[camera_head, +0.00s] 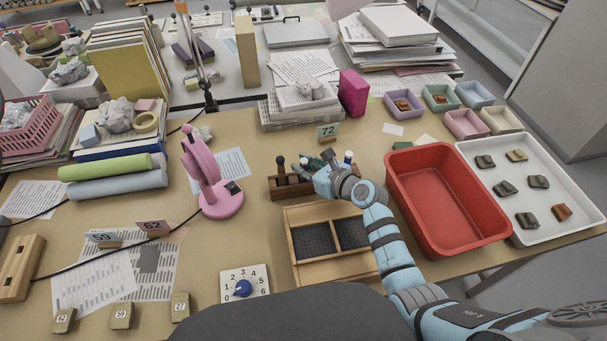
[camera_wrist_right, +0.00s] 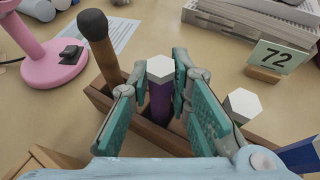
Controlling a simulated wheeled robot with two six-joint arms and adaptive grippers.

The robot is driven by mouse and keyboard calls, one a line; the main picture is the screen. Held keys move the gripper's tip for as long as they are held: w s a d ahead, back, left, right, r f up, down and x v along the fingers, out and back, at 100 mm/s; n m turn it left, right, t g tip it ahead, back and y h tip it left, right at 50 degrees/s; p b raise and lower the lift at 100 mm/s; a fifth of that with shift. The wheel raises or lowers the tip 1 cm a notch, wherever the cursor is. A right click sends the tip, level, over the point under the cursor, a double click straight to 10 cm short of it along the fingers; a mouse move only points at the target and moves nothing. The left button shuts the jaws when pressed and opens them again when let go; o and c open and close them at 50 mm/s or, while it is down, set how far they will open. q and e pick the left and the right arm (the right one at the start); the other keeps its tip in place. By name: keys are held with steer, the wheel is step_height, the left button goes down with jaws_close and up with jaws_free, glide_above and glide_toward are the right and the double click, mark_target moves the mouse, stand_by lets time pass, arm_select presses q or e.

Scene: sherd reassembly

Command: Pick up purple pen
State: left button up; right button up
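The purple pen (camera_wrist_right: 160,98) stands upright in a wooden holder (camera_wrist_right: 152,135), with a white six-sided top. In the right wrist view my right gripper (camera_wrist_right: 155,85) has its teal fingers apart, one on each side of the pen. A gap shows between the left finger and the pen; the right finger is very close to it, and contact cannot be told. In the head view my right gripper (camera_head: 322,163) is over the holder (camera_head: 291,187) and hides the pen. My left gripper is out of view.
A brown stick with a black tip (camera_wrist_right: 94,26) and another white-topped pen (camera_wrist_right: 241,106) stand beside the fingers. The number 72 card (camera_wrist_right: 276,57) is behind. A pink lamp (camera_head: 215,185) stands left, a red tray (camera_head: 440,240) right, a compartmented wooden tray (camera_head: 333,267) in front.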

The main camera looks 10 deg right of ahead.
jaws_close()
steer(key=shift+r, duration=0.1)
